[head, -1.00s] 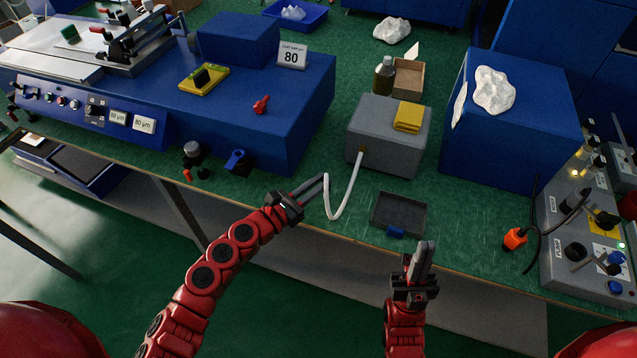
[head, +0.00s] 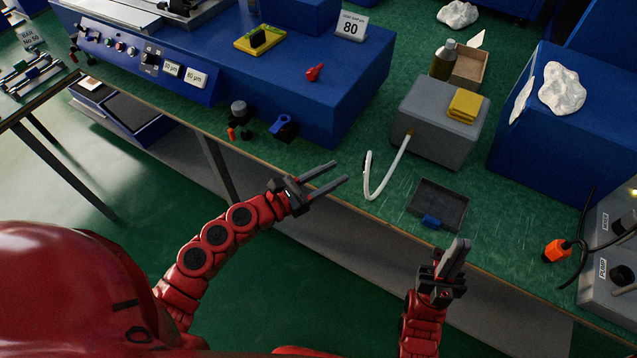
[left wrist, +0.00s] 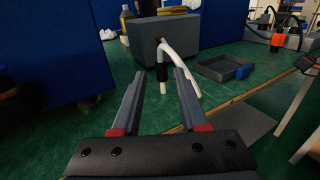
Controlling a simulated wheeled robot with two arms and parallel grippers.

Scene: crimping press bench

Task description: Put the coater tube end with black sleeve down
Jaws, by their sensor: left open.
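The white coater tube (head: 386,176) comes out of the front of a grey box (head: 437,122), bends down near the bench and turns up to a free end. A black sleeve (head: 366,163) is near that end; it also shows in the left wrist view (left wrist: 161,71), beyond the fingertips and roughly between them. My left gripper (head: 341,171) is open and empty, just left of the tube end and apart from it. In the left wrist view, both fingers (left wrist: 160,76) are spread. My right gripper (head: 457,256) is over the bench's front edge; its fingers overlap from this angle.
A dark shallow tray (head: 452,203) with a blue piece lies right of the tube. The blue coating machine (head: 300,95) fills the left, with a black and blue clamp (head: 284,127) before it. An orange plug (head: 557,250) is at right. Green bench is free around the tube.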

